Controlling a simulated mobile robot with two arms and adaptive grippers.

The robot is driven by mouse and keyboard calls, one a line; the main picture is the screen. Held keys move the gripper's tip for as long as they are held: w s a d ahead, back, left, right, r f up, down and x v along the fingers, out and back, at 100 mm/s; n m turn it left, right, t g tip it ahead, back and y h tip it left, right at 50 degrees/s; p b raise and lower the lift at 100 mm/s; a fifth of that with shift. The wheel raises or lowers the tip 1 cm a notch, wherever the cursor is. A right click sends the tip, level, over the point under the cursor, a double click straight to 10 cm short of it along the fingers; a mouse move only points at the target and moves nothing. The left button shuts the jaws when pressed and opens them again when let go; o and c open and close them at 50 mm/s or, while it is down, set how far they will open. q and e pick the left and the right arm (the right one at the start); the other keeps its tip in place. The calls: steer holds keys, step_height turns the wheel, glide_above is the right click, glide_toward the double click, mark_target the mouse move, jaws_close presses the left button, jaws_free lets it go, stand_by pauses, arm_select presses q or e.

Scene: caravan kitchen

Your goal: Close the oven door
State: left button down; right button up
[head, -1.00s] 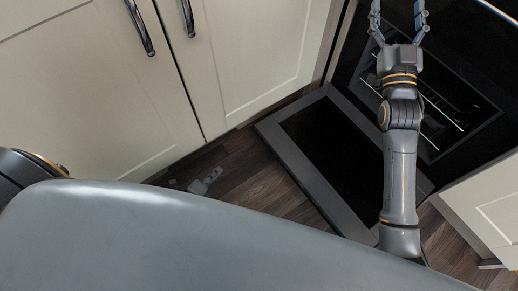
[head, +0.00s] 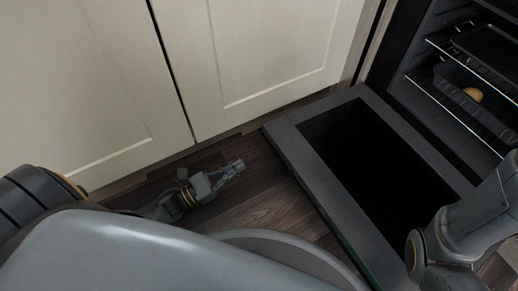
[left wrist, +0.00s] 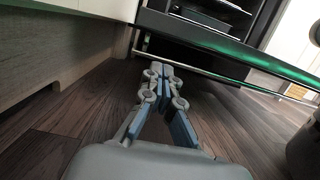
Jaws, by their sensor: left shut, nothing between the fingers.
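The oven door (head: 318,170) is swung down open and lies low over the floor, a dark panel in a grey frame. The oven cavity (head: 462,75) stands open at the upper right of the head view. My left gripper (head: 236,168) is low above the floor, left of the door and apart from it, with its fingers shut and empty. In the left wrist view the fingers (left wrist: 164,72) point toward the door's edge (left wrist: 230,46), which has a bar handle (left wrist: 215,75) beneath it. My right arm comes in at the lower right of the head view; its gripper is out of frame.
Cream cabinet doors (head: 265,50) line the left and back. Wire racks (head: 455,107) in the oven bear a dark tray (head: 462,82) with a round yellowish item (head: 473,94). Bare wooden floor (head: 262,205) lies between my base and the door.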

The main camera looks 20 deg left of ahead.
arm_select(q)
steer(key=b+x, duration=0.3)
steer(key=x, duration=0.6)
steer(key=shift+w+d+b, duration=0.25)
steer(key=shift+w+b, duration=0.1)
steer(key=shift+b, duration=0.05)
steer(key=shift+r, duration=0.15)
